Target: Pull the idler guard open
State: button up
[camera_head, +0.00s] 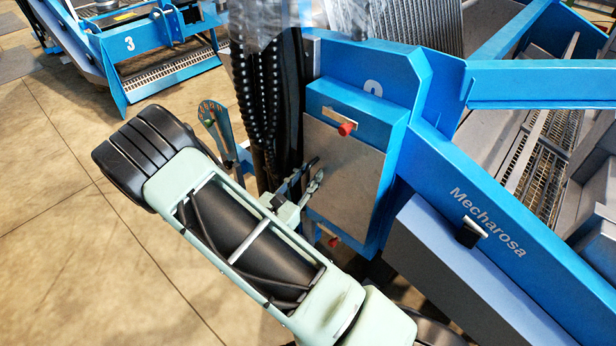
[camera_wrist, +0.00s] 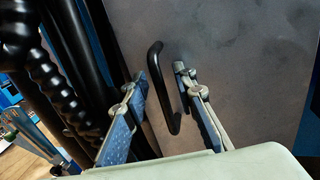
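The idler guard (camera_head: 345,155) is a flat grey metal panel set in a blue frame, and it looks closed. In the wrist view the grey panel (camera_wrist: 240,60) fills the right side. A black bar handle (camera_wrist: 157,85) stands out from it, slightly tilted. My gripper (camera_wrist: 161,76) is open, with one finger on each side of the handle as seen in this view. Whether either finger touches it I cannot tell. In the head view my gripper (camera_head: 316,170) is in front of the panel's left part, and the handle is not clearly visible there.
Red knobs sit above (camera_head: 346,129) and below (camera_head: 333,242) the panel. Black corrugated hoses (camera_wrist: 55,85) run close to the left of my gripper. A blue beam marked Mecharosa (camera_head: 490,215) extends right. Open tiled floor (camera_head: 80,250) lies to the left.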

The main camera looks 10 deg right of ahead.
grip_shut()
jog(key=shift+s, duration=0.1)
dwell(0.5)
